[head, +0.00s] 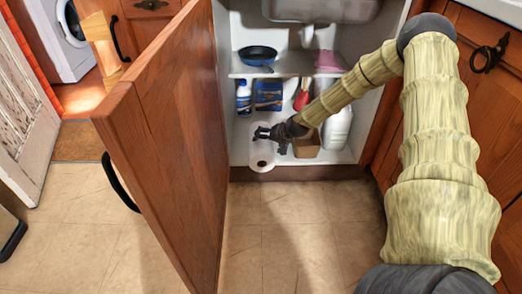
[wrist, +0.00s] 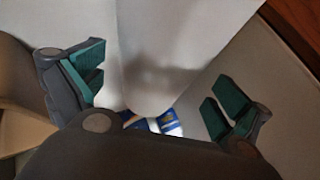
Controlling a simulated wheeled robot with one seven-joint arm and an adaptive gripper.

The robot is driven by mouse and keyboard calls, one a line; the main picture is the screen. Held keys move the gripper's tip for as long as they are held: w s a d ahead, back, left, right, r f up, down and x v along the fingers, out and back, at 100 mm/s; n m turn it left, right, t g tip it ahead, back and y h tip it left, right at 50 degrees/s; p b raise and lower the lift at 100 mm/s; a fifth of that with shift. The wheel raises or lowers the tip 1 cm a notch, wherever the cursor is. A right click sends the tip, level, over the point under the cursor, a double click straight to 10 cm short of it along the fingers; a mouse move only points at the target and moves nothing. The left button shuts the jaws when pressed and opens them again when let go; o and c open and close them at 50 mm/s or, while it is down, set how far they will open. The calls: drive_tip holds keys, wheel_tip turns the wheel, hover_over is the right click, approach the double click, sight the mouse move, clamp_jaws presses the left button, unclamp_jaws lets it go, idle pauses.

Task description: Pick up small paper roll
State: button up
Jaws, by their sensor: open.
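The small paper roll (head: 262,155) is white and stands upright near the front edge of the cabinet's bottom shelf in the head view. Its dark core hole shows on top. My gripper (head: 262,132) reaches into the cabinet from the right and is at the roll's upper part. In the wrist view, my gripper (wrist: 155,100) is open, with green-padded fingers spread left and right. The white roll (wrist: 165,55) lies between the two fingers, with room beside the right one. I cannot tell whether the left finger touches it.
A brown box (head: 307,146) and a white jug (head: 337,130) stand right of my gripper. A blue bottle (head: 243,98) and a blue box (head: 268,95) stand behind. The upper shelf (head: 283,65) holds a pan (head: 257,55). The open wooden door (head: 165,150) borders the left.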

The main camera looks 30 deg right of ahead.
drive_tip(key=shift+w+f, duration=0.25)
drive_tip(key=b+x, duration=0.3)
drive_tip(key=x, duration=0.1)
drive_tip(key=shift+s+f+b, duration=0.1)
drive_tip(key=shift+s+b, duration=0.1)
drive_tip(key=shift+b, duration=0.1)
drive_tip(key=shift+w+f, duration=0.35)
drive_tip(key=shift+w, duration=0.05)
drive_tip(key=shift+r, duration=0.1)
drive_tip(key=shift+c, duration=0.4)
drive_tip(key=c, duration=0.9)
